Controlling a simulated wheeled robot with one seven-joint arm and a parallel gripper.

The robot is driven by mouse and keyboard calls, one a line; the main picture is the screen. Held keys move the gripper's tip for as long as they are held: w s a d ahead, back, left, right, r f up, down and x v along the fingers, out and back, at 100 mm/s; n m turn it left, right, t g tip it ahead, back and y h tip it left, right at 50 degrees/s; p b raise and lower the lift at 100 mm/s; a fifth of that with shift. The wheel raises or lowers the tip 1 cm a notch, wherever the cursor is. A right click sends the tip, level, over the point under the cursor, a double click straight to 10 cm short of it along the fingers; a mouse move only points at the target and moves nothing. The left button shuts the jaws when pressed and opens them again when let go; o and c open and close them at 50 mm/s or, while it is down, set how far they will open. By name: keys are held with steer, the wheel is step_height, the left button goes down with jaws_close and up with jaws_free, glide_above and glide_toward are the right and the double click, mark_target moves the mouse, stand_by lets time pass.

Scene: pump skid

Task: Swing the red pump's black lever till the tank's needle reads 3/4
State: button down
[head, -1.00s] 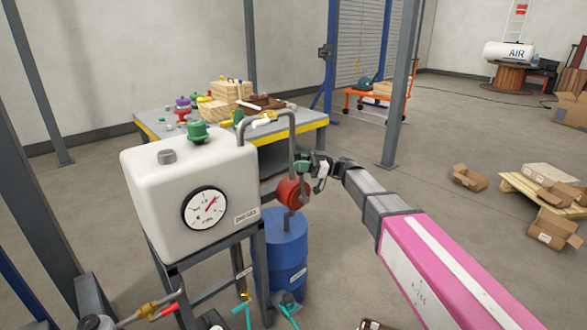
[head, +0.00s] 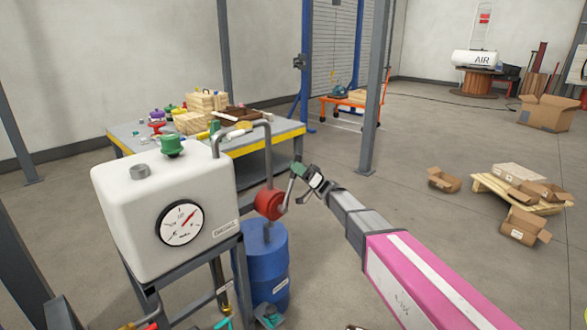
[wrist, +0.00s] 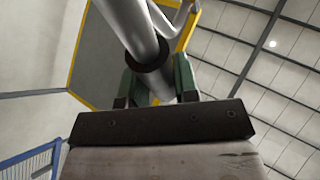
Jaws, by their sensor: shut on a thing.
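The red pump (head: 268,205) sits on a pipe above a blue drum (head: 262,265). Its lever (head: 289,190) slopes up and right from the pump to my gripper (head: 301,172). My gripper's green fingers are shut on the lever. In the wrist view, my gripper (wrist: 158,88) has the lever (wrist: 128,25), a grey bar with a black part, between its fingers. The white tank (head: 120,215) stands left of the pump. Its round gauge (head: 181,223) has a red needle pointing up and right, past the top mark. The small scale marks are hard to read.
A bent grey pipe (head: 268,150) runs from the pump up toward the tank. A workbench (head: 290,131) with a yellow edge and several items stands behind. A grey post (head: 373,90) stands behind my arm. A pallet (head: 485,187) with boxes lies right; floor between is clear.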

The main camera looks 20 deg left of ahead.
stand_by(0.4)
steer(key=c, duration=0.9)
jaws_free()
steer(key=shift+o, duration=0.2)
steer(key=shift+d+f, duration=0.1)
steer(key=v, duration=1)
steer(key=shift+w+d+f, duration=0.15)
steer(key=shift+d+f, duration=0.05)
steer(key=shift+f, duration=0.05)
